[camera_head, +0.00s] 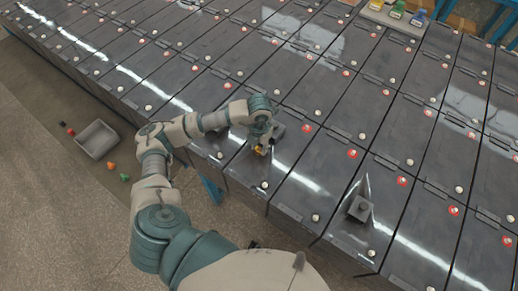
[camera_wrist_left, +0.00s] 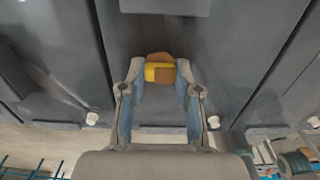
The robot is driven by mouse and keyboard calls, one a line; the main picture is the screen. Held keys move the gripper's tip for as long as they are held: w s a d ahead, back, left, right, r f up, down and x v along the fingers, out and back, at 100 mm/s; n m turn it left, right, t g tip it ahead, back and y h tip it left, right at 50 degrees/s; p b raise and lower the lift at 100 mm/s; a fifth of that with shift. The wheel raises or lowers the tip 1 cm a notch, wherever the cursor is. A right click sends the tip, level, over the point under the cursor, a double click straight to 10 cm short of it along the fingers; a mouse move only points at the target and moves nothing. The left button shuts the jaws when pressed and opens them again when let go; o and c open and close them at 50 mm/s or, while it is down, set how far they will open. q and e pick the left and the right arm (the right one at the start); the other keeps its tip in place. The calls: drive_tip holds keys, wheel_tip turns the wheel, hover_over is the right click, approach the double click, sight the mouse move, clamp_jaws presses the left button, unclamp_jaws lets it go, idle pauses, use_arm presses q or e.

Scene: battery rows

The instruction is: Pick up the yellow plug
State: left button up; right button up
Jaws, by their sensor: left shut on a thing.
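The yellow plug (camera_head: 260,151) is at the end of my left arm, over the front part of the battery rows. My left gripper (camera_head: 266,146) is shut on it. In the left wrist view the yellow plug (camera_wrist_left: 158,73), with a brownish top, sits between the two fingertips of the left gripper (camera_wrist_left: 160,76). I cannot tell whether the plug touches the battery top below. My right gripper is not in view.
Dark battery cases (camera_head: 325,90) with white and red terminals fill most of the view. A grey fixture (camera_head: 360,208) stands on one at the right. More coloured plugs (camera_head: 398,9) stand at the top right. A grey bin (camera_head: 97,139) and small coloured pieces (camera_head: 111,166) lie on the floor at left.

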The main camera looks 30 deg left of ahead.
sight(259, 148)
use_arm(q)
drive_tip(key=shift+d+r, duration=0.15)
drive_tip(key=shift+d, duration=0.05)
drive_tip(key=shift+r, duration=0.65)
drive_tip(key=shift+a+r+b, duration=0.15)
drive_tip(key=shift+r+b, duration=0.05)
drive_tip(key=shift+r, duration=0.35)
drive_tip(key=shift+a+r+b, duration=0.15)
drive_tip(key=shift+r+b, duration=0.05)
drive_tip(key=shift+r, duration=0.3)
drive_tip(key=s, duration=0.4)
drive_tip(key=s+a+b, duration=0.1)
drive_tip(key=s, duration=0.3)
drive_tip(key=s+b, duration=0.1)
drive_tip(key=s, duration=0.3)
drive_tip(key=shift+s+a+r, duration=0.2)
drive_tip(key=shift+a+r, duration=0.05)
drive_tip(key=shift+r, duration=0.15)
drive_tip(key=shift+s+r+p, duration=0.3)
drive_tip(key=shift+s, duration=0.3)
drive_tip(key=shift+s+a+p, duration=0.25)
drive_tip(key=shift+s+p, duration=0.9)
drive_tip(key=shift+p, duration=3.8)
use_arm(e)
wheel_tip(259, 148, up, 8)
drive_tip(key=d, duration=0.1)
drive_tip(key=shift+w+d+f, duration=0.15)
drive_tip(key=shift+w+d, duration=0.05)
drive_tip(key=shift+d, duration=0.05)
